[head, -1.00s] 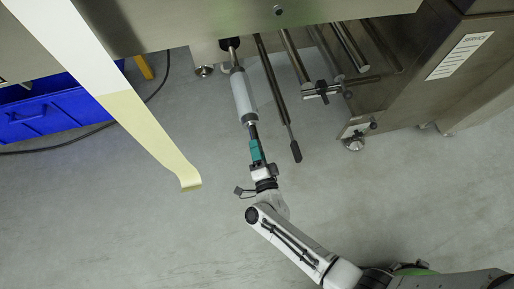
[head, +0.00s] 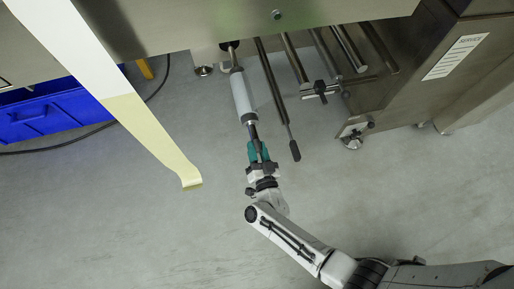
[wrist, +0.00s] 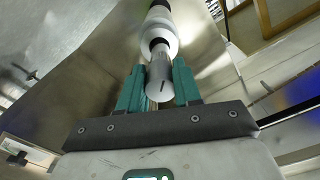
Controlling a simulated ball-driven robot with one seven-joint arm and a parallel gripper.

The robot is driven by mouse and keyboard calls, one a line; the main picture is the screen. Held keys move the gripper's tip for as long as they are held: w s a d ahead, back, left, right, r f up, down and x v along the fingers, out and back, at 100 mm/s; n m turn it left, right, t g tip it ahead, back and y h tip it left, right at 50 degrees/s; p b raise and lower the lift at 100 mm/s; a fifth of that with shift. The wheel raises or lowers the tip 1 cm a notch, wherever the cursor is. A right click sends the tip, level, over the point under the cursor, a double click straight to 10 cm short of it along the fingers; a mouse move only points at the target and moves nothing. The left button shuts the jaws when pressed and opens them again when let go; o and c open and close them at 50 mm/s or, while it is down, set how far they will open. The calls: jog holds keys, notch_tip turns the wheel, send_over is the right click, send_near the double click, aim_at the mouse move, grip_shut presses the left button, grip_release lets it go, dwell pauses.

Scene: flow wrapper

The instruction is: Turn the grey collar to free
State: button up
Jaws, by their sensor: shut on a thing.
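My gripper (head: 258,150) is at the end of a shaft that sticks out from under the machine. Its teal fingers stand on both sides of the grey collar (wrist: 160,82), shut on it in the wrist view (wrist: 158,90). The collar is a light grey cylinder with a short dark mark on its end. Behind it, a white roll (head: 243,95) sits on the same shaft, with a dark ring between roll and collar. In the head view the fingers hide most of the collar.
A thin rod with a black handle (head: 295,150) hangs just right of the roll. A cream film strip (head: 150,135) hangs to the left, beside a blue crate (head: 50,112). A steel cabinet (head: 440,75) stands at right. The floor below is clear.

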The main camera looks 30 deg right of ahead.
jog(key=shift+f+n, duration=0.1)
jog(key=shift+n, duration=0.2)
jog(key=o, duration=1)
jog(key=p+v, duration=0.2)
jog(key=v, duration=0.8)
jog(key=shift+s+a, duration=0.15)
jog(key=shift+s, duration=0.25)
